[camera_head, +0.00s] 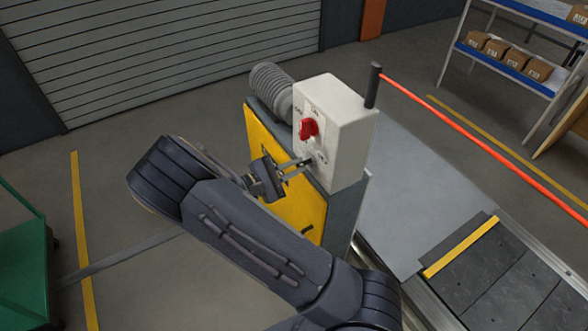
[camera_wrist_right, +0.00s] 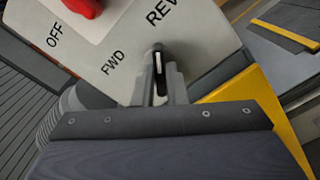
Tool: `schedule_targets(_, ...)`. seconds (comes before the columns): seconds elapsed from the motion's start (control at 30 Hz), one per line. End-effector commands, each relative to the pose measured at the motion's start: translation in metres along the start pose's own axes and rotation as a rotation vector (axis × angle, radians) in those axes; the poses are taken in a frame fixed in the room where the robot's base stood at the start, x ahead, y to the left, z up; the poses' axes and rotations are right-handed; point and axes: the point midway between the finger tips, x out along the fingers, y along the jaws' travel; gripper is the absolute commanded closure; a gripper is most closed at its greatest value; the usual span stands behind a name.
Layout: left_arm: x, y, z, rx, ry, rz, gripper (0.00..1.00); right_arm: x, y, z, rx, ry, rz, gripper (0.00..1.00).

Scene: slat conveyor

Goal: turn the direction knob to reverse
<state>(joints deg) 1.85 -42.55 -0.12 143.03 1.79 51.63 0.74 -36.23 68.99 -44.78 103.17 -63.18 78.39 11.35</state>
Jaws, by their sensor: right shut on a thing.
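The white control box (camera_head: 350,125) stands on a yellow and grey cabinet. Its small black direction knob (camera_wrist_right: 159,68) has a white line and sits below the words FWD (camera_wrist_right: 113,63) and REV (camera_wrist_right: 163,10). In the wrist view the line runs nearly straight up the picture, toward the space between the two words, nearer REV. My right gripper (camera_head: 304,164) is at the lower part of the box face, its fingers shut on the knob's two sides. The fingers partly hide the knob. My left gripper is not in view.
A red rotary switch (camera_head: 308,128) with OFF and ON marks sits just above the direction knob. A dark post (camera_head: 374,85) holds a red bar (camera_head: 480,143) reaching right over the conveyor (camera_head: 500,285). A green cart (camera_head: 22,260) stands at the left.

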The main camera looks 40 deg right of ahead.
Motion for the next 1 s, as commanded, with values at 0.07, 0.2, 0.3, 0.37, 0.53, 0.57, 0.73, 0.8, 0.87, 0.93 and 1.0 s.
schedule_targets(0.07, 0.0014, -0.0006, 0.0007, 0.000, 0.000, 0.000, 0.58, -0.0006, -0.0006, -0.0006, 0.013, 0.002, 0.000, 1.00)
schedule_targets(0.2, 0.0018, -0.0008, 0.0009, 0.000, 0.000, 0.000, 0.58, -0.0006, -0.0005, -0.0003, 0.027, 0.002, 0.000, 1.00)
schedule_targets(0.3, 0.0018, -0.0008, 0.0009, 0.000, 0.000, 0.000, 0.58, -0.0006, -0.0004, -0.0002, 0.030, 0.002, 0.000, 1.00)
schedule_targets(0.37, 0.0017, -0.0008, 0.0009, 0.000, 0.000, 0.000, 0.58, -0.0006, -0.0004, -0.0002, 0.031, 0.002, -0.001, 1.00)
schedule_targets(0.53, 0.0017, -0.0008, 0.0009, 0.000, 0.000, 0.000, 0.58, -0.0006, -0.0004, -0.0002, 0.030, 0.002, -0.001, 1.00)
schedule_targets(0.57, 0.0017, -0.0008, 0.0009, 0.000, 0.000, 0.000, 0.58, -0.0006, -0.0004, -0.0003, 0.030, 0.002, -0.001, 1.00)
schedule_targets(0.73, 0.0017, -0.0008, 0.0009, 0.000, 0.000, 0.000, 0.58, -0.0004, -0.0003, -0.0002, 0.029, 0.001, -0.001, 0.66)
schedule_targets(0.8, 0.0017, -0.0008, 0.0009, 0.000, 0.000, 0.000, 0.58, -0.0003, -0.0003, -0.0002, 0.029, 0.001, 0.000, 0.66)
schedule_targets(0.87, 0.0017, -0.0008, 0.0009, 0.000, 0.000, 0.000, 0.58, -0.0003, -0.0002, -0.0001, 0.029, 0.001, 0.000, 0.66)
schedule_targets(0.93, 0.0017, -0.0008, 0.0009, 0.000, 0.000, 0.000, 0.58, -0.0002, -0.0002, -0.0001, 0.028, 0.001, 0.000, 0.66)
schedule_targets(1.0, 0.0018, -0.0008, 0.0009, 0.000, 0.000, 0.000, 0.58, -0.0009, -0.0002, -0.0002, 0.028, 0.001, 0.000, 0.66)
